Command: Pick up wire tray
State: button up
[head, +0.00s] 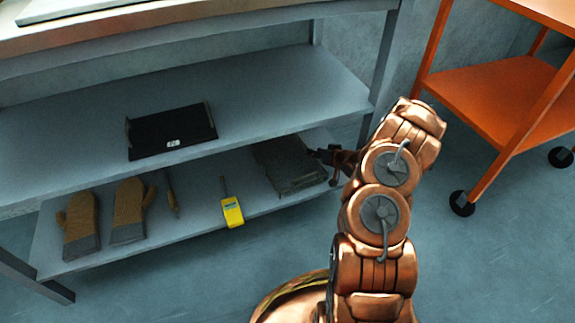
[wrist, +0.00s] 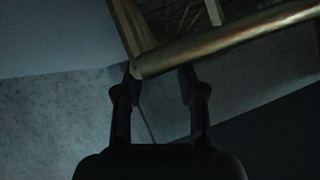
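The wire tray (head: 288,166) is a dark, flat mesh tray lying at the right end of the lower shelf. In the wrist view its brass-coloured rim (wrist: 235,38) crosses just beyond the fingertips, with its corner near the left finger. My gripper (head: 328,157) is at the tray's right edge. In the wrist view my gripper (wrist: 160,75) has its two dark fingers apart, with a gap between them. The rim partly covers the fingertips, and I cannot tell whether they touch it.
The lower shelf (head: 195,228) also holds a yellow tool (head: 232,212), a thin brown-handled tool (head: 171,195) and two brown mitts (head: 80,225) (head: 129,210). A black flat case (head: 171,132) lies on the shelf above. An orange cart (head: 490,95) stands right; open floor lies between.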

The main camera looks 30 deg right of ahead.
jog(key=shift+b+x, duration=0.4)
jog(key=shift+x, duration=0.85)
jog(key=shift+d, duration=0.15)
grip_shut()
